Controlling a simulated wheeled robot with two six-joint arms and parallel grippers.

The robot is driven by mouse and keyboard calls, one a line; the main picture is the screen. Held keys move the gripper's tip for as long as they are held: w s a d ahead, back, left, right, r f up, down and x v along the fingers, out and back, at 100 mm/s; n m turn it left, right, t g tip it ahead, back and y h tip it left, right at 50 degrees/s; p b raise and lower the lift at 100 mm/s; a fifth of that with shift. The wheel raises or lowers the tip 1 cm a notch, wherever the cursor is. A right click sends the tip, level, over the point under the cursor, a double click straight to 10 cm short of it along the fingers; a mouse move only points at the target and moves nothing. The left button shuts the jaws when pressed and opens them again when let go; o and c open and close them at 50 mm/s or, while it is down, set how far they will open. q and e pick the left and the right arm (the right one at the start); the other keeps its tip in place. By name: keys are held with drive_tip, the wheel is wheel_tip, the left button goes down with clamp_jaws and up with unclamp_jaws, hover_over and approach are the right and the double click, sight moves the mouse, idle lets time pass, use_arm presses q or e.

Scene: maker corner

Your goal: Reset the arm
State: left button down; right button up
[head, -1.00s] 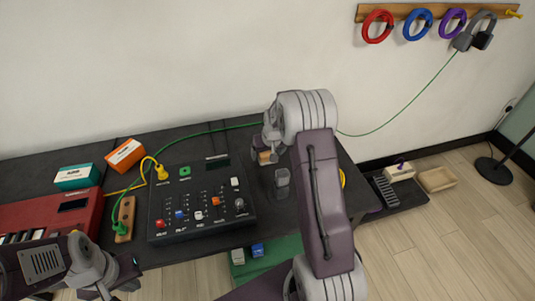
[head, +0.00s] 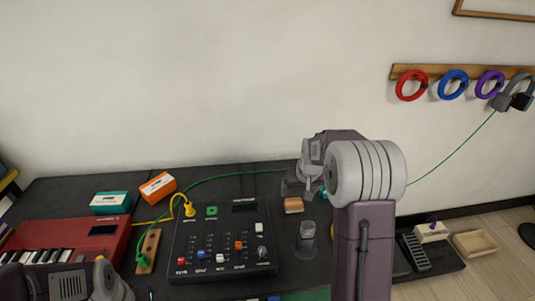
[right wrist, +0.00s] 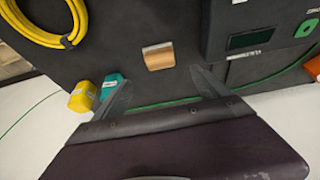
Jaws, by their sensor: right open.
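My right arm reaches over the black table (head: 75,195) in the head view. Its gripper (head: 289,187) is partly hidden by my own arm, just behind a small tan block (head: 293,206). In the right wrist view the two fingers of my right gripper (right wrist: 162,82) are spread apart with nothing between them. The tan block also shows there (right wrist: 158,56), beyond the fingertips and apart from them. My left arm shows only at the bottom left of the head view, and its gripper is out of the picture.
A black mixer (head: 221,243), a red keyboard (head: 70,243), a teal box (head: 110,203) and an orange box (head: 157,186) crowd the table's left. A clear cup-like object (head: 306,232) stands near my right arm. A yellow cable coil (right wrist: 45,38) lies on the table.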

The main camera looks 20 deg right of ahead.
drive_tip(key=shift+a+r, duration=0.1)
drive_tip(key=a+r+n+p, duration=0.1)
drive_tip(key=a+r+p, duration=0.3)
drive_tip(key=r, duration=0.2)
drive_tip(key=s+a+r+n+y+p, duration=0.1)
drive_tip(key=s+a+r+n+p, duration=0.2)
drive_tip(key=s+a, duration=0.45)
drive_tip(key=s+a+f+g+p, duration=0.1)
drive_tip(key=s+f, duration=0.1)
drive_tip(key=s, duration=0.4)
drive_tip(key=s+a+f+m+g+p, duration=0.1)
drive_tip(key=s+f+g, duration=0.1)
drive_tip(key=s, duration=0.5)
drive_tip(key=shift+s+a+f+m, duration=0.2)
drive_tip(key=shift+a+f+m, duration=0.15)
drive_tip(key=shift+f, duration=0.2)
drive_tip(key=shift+s, duration=0.15)
